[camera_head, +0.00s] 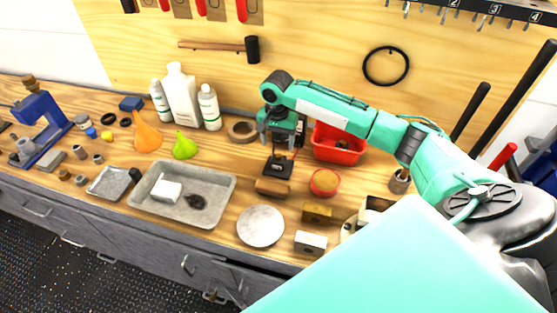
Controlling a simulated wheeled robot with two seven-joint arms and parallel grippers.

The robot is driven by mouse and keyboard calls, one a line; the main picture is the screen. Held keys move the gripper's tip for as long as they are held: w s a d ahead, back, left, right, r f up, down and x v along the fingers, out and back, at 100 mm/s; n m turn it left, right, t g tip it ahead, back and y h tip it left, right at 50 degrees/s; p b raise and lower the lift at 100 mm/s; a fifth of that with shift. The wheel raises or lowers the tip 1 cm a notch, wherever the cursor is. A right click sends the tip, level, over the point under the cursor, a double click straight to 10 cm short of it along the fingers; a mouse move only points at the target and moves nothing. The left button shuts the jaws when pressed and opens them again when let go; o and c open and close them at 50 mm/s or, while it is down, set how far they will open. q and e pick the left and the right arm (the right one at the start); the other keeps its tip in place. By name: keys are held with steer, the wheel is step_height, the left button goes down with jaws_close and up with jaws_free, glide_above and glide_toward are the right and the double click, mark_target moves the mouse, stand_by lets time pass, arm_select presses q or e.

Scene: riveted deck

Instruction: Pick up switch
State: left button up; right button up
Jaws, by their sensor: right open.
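A small dark block-like object (278,167), which looks like the switch, sits on the wooden workbench (215,160) near the middle. My right gripper (279,148) points down from the teal arm and is just above and behind this object. It is open, and I see nothing held in it. Whether the fingers touch the object cannot be told at this size. The gripper hides part of the bench behind it. My left gripper is not in view.
A red bin (338,148) stands right of the gripper, with a round red container (324,182) in front. A brown block (272,188) and a round grey plate (260,226) lie nearer. A grey tray (222,190), funnels and white bottles (183,95) are to the left.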

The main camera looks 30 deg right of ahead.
mark_target(280, 157)
step_height(280, 157, down, 3)
steer(key=shift+s+f+p, duration=0.1)
steer(key=shift+s+p, duration=0.05)
steer(key=shift+p, duration=0.3)
steer(key=f, duration=0.1)
steer(key=f+p, duration=0.1)
steer(key=f, duration=0.1)
steer(key=shift+s+d+f, duration=0.2)
steer(key=shift+f, duration=0.4)
steer(key=shift+a+f, duration=0.1)
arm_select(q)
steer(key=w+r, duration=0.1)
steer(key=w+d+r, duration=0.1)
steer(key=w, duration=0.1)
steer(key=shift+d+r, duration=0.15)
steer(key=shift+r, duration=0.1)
arm_select(e)
steer(key=c, duration=1.2)
